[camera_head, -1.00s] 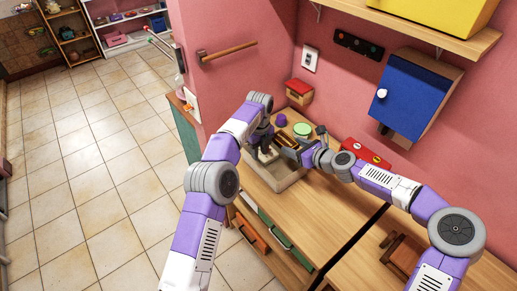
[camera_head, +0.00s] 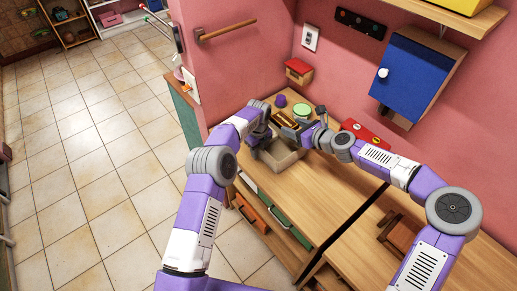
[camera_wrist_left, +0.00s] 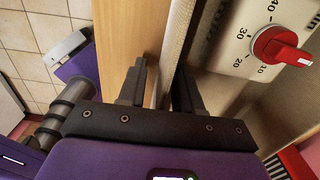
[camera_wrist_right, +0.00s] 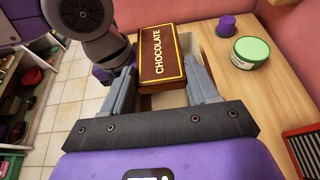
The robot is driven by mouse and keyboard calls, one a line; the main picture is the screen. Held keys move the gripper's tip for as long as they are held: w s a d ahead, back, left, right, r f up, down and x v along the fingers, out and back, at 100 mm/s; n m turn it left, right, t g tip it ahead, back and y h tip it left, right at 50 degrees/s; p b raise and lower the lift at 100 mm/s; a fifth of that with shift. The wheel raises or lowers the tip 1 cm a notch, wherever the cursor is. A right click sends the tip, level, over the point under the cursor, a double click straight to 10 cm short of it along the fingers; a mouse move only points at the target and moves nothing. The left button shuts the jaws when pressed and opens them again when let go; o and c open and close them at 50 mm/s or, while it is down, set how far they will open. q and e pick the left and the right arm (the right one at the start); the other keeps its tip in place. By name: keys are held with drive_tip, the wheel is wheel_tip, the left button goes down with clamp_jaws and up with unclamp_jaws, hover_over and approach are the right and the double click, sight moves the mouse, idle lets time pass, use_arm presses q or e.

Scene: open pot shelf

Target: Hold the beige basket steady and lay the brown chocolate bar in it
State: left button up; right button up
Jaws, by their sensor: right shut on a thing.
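The beige basket (camera_head: 285,160) stands on the wooden counter. In the left wrist view its wall (camera_wrist_left: 172,50) passes between the fingers of my left gripper (camera_wrist_left: 160,92). These fingers are apart, with gaps beside the wall. In the head view my left gripper (camera_head: 257,143) is at the basket's left side. My right gripper (camera_wrist_right: 165,88) is shut on the brown chocolate bar (camera_wrist_right: 162,60), which has gold edging and the word CHOCOLATE. In the head view the bar (camera_head: 284,118) is held above the basket's far part. Its underside is hidden.
A white timer with a red knob (camera_wrist_left: 280,46) shows inside the basket in the left wrist view. A purple object (camera_wrist_right: 226,25) and a green-lidded tub (camera_wrist_right: 252,50) stand behind. A red box (camera_head: 365,133) is to the right. The front counter is clear.

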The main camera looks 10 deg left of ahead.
use_arm(q)
clamp_jaws()
use_arm(e)
wheel_tip(320, 180, down, 8)
drive_tip(key=shift+s+d+r, duration=0.15)
drive_tip(key=shift+s+d, duration=0.05)
idle(0.6)
idle(0.3)
drive_tip(key=shift+f, duration=1.25)
drive_tip(key=o, duration=1.2)
drive_tip(key=shift+d, duration=0.1)
drive_tip(key=v, duration=1.2)
